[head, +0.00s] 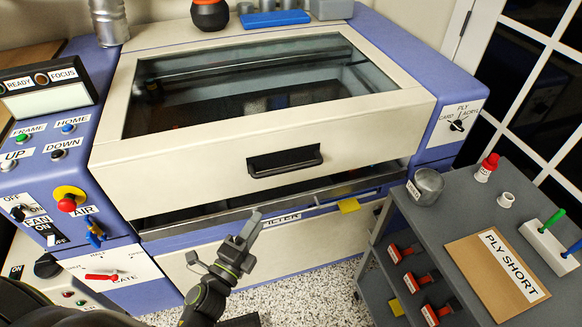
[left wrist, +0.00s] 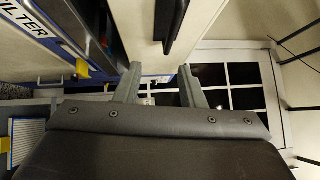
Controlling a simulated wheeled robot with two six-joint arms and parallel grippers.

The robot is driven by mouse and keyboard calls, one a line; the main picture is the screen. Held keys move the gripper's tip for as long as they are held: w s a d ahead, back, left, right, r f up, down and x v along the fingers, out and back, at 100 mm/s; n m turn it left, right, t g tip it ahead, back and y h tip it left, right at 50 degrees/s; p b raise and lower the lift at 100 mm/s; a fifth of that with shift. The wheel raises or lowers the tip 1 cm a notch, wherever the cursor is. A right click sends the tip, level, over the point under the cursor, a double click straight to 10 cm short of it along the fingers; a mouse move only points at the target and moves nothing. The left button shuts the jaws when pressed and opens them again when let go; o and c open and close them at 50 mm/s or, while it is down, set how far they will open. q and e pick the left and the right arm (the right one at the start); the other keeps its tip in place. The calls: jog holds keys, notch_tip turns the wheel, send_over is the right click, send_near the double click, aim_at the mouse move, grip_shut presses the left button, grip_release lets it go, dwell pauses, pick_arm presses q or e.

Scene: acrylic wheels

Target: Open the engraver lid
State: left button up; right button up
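The engraver lid (head: 200,170) is a cream panel with a dark glass window (head: 260,85). A black bar handle (head: 285,162) is on its front face, and it also shows in the left wrist view (left wrist: 176,22). A dark gap runs below the lid's front edge, above the body's front rim, so the lid looks slightly raised. My left gripper (head: 250,222) is in front of the machine, below the handle and apart from it. Its two fingers are spread with nothing between them in the left wrist view (left wrist: 160,70). My right gripper is not in view.
A grey cart (head: 432,225) with a plywood sheet (head: 495,275), a metal cup (head: 425,186) and red-handled tools stands at the right. Control panels with buttons and switches (head: 68,200) are at the left. A pot (head: 210,14) and canister (head: 109,22) stand behind the lid.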

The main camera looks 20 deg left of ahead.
aim_at(291, 167)
pick_arm(q)
jog(key=shift+m, duration=0.4)
jog(key=shift+d+r+p+x, duration=0.1)
jog(key=shift+r+p+x, duration=0.15)
jog(key=shift+x, duration=2.7)
jog(key=shift+d+r+p+x, duration=0.2)
jog(key=shift+r+x, duration=0.2)
jog(key=shift+x, duration=2.55)
jog(key=shift+d+r+p+x, duration=0.1)
jog(key=shift+r+p+x, duration=0.15)
jog(key=shift+x, duration=2.65)
jog(key=shift+s+r, duration=0.1)
jog(key=shift+s, duration=0.05)
grip_shut()
